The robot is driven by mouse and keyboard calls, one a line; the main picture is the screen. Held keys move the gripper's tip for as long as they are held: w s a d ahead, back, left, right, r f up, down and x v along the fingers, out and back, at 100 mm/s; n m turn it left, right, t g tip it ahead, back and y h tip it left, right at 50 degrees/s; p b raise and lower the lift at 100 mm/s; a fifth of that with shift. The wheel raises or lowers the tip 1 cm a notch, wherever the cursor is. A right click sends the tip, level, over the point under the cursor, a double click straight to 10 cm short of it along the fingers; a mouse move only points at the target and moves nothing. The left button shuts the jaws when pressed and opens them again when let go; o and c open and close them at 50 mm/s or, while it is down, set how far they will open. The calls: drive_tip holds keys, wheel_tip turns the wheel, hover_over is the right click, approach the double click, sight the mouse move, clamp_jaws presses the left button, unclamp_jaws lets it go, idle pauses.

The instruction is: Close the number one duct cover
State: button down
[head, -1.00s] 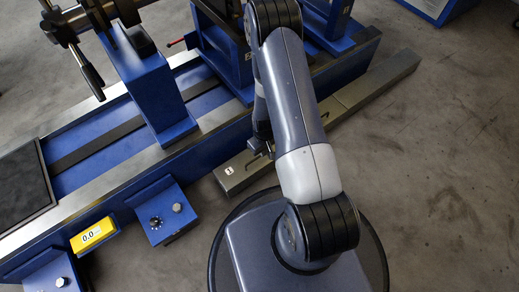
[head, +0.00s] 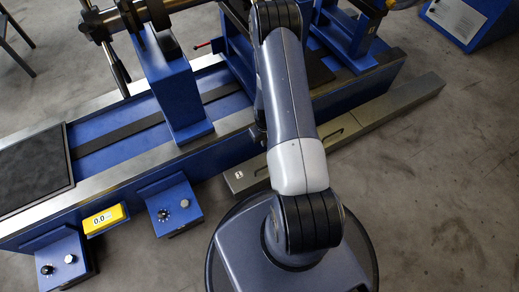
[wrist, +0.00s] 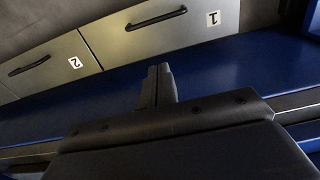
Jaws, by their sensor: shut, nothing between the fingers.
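The number one duct cover (wrist: 180,40) is a grey-brown panel with a dark bar handle and a "1" label, at the upper right of the wrist view. In the head view its labelled end (head: 245,181) shows left of my arm; the arm hides part of it. It looks flat and in line with the number two cover (wrist: 50,68) beside it; I see no raised edge. My gripper (wrist: 158,70) is shut and empty, over the blue machine bed, apart from the cover's handle in the picture. In the head view my arm mostly hides the gripper.
The blue balancing machine (head: 110,150) with its pedestals runs alongside the duct. Two blue control boxes (head: 178,208) and a yellow display (head: 105,219) stand at its front left. Open floor (head: 430,190) lies to the right.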

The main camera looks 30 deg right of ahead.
drive_tip(key=f+b, duration=0.1)
drive_tip(key=f, duration=0.2)
drive_tip(key=s+f+b, duration=0.1)
drive_tip(key=f, duration=0.3)
drive_tip(key=f+b, duration=0.1)
drive_tip(key=f, duration=0.3)
drive_tip(key=shift+s+f+b, duration=0.15)
drive_tip(key=shift+s+b, duration=0.1)
drive_tip(key=shift+b, duration=0.15)
drive_tip(key=shift+s+f, duration=0.45)
drive_tip(key=shift+f, duration=0.05)
